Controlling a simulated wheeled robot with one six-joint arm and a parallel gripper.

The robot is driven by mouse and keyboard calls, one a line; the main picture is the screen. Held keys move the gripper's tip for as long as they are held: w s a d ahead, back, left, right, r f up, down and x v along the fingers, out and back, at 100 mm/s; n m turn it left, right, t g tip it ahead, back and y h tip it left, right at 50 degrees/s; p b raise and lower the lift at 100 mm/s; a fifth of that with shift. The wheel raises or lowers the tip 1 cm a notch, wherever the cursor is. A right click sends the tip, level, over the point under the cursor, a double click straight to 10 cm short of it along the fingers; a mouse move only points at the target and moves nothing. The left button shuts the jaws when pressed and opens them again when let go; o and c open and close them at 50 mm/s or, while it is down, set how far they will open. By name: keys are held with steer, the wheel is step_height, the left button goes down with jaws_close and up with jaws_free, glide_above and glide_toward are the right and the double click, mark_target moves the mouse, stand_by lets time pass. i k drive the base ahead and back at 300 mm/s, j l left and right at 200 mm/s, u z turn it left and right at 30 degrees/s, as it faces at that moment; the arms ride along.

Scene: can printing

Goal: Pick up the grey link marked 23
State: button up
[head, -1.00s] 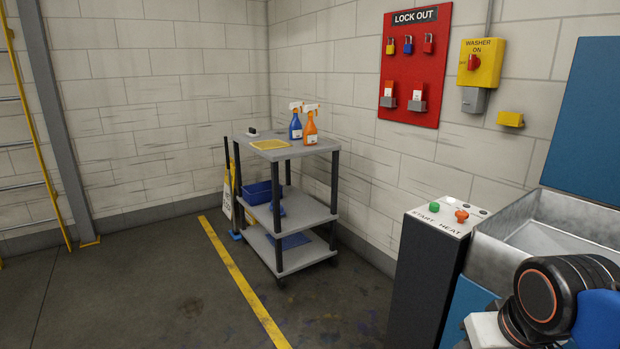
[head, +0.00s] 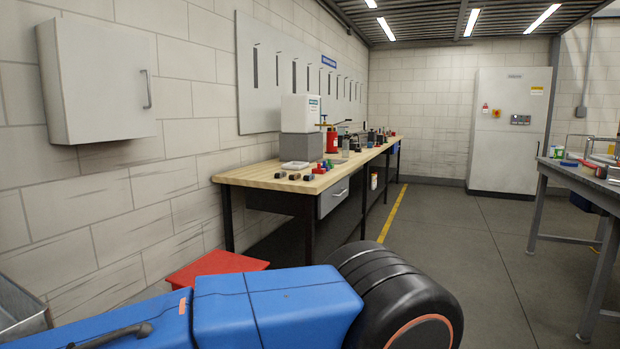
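I cannot make out a grey link marked 23 in the head view. Small coloured and dark pieces (head: 308,177) lie on the near end of a wooden workbench (head: 262,178), too small to read any marks. My blue arm and a black joint cross the bottom of the view. My gripper is not in view.
A red stool or box top (head: 217,267) stands before the bench. A grey wall cabinet (head: 100,80) hangs at left. A second table (head: 570,178) with objects stands at right. A white cabinet (head: 510,130) stands at the back. The floor between the tables is clear.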

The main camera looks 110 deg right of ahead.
mark_target(280, 174)
steer(key=l+z, duration=0.2)
steer(key=z, duration=3.15)
steer(key=i+l+u, duration=0.1)
steer(key=i+l, duration=0.15)
steer(key=i+l+u, duration=0.1)
steer(key=i+l, duration=0.15)
steer(key=l, duration=0.2)
steer(key=i+l+u, duration=0.1)
steer(key=i+l, duration=0.15)
steer(key=l, duration=0.15)
steer(key=i+l+u, duration=0.15)
steer(key=l, duration=0.25)
steer(key=i, duration=0.1)
